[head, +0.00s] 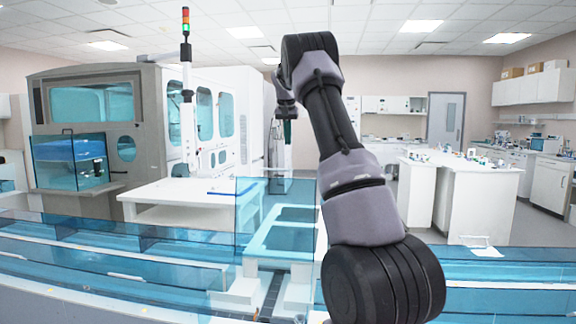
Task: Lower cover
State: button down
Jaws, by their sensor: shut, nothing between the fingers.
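A clear blue cover panel (248,215) stands upright over the tube track (190,252) near the middle of the head view. Around it, white framework with blue see-through parts shows. My gripper (287,112) hangs small and dark at the far end of my arm, above and behind the upright panel. It is shut and holds nothing. It looks apart from the panel, though the distance in depth is hard to judge. My arm hides the part of the track just right of the panel.
Long blue covers run along the track to the left and right (510,268). A white table (175,193) stands behind it at left, beside a large grey and white machine (150,110) with a signal light (186,25). White lab benches (470,170) stand at right.

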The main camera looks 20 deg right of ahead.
notch_tip(320, 180, down, 10)
jog(key=shift+w+d+f, duration=0.15)
jog(key=shift+w+f, duration=0.05)
jog(key=shift+w, duration=0.15)
dwell(0.4)
